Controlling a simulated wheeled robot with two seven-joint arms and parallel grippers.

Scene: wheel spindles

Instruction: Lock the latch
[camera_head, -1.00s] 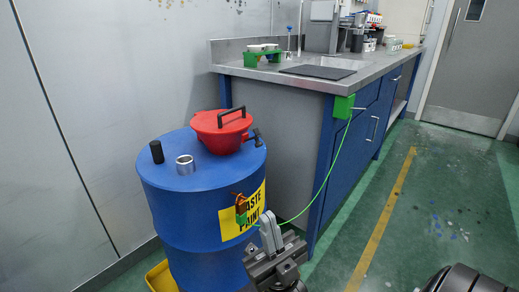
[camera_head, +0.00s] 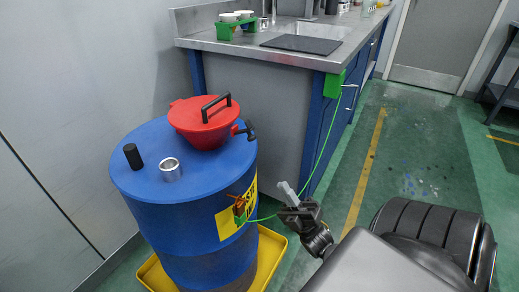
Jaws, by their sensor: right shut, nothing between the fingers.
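A red lid (camera_head: 199,120) with a black handle (camera_head: 216,104) sits on top of a blue drum (camera_head: 150,200). A small black latch (camera_head: 247,130) sticks out at the lid's right side, near the drum's rim. My right gripper (camera_head: 283,185) is shut and empty. It appears right of the drum and lower in the picture than the latch, apart from both. My left gripper is not in view.
A black cap (camera_head: 133,156) and a metal bung (camera_head: 169,169) are on the drum top. A green wire (camera_head: 316,163) runs from a clamp (camera_head: 239,211) on the drum to the bench (camera_head: 260,40). A yellow tray (camera_head: 266,255) is under the drum.

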